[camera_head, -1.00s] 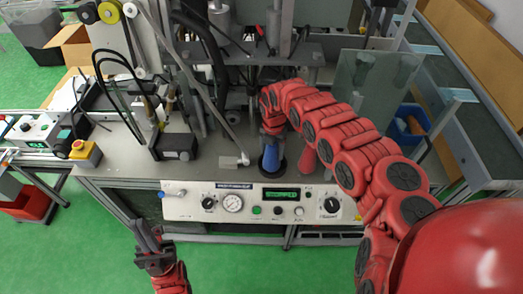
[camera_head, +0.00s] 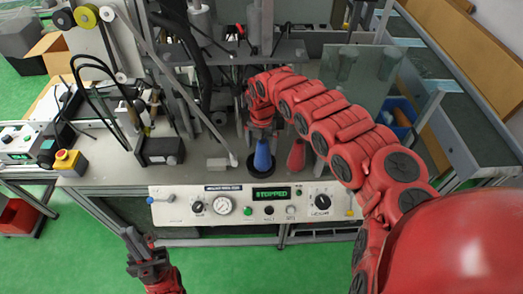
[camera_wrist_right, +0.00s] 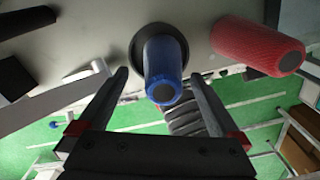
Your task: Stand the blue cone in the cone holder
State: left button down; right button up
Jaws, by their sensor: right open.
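The blue cone (camera_head: 263,157) stands upright on the steel worktop near the front panel, its base in the round black cone holder (camera_wrist_right: 137,46). In the right wrist view the blue cone (camera_wrist_right: 163,72) shows its dark tip, with the holder's rim around its base. My right gripper (camera_head: 262,132) is just above the cone. It is open, its fingers apart and the cone's tip between or just beyond the fingertips; no finger visibly presses on it. My left gripper (camera_head: 142,242) hangs over the green floor, low at left; its jaw gap is unclear.
A red cone (camera_head: 297,154) stands just right of the blue one, also in the wrist view (camera_wrist_right: 257,45). A metal block (camera_head: 218,163) lies to the left. The control panel (camera_head: 240,207) runs along the front edge. Machine columns rise behind.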

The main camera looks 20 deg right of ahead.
notch_tip(320, 180, up, 8)
jog(key=b, duration=0.3)
jog(key=shift+w+a+r, duration=0.1)
jog(key=shift+r, duration=0.6)
jog(key=shift+f, duration=0.1)
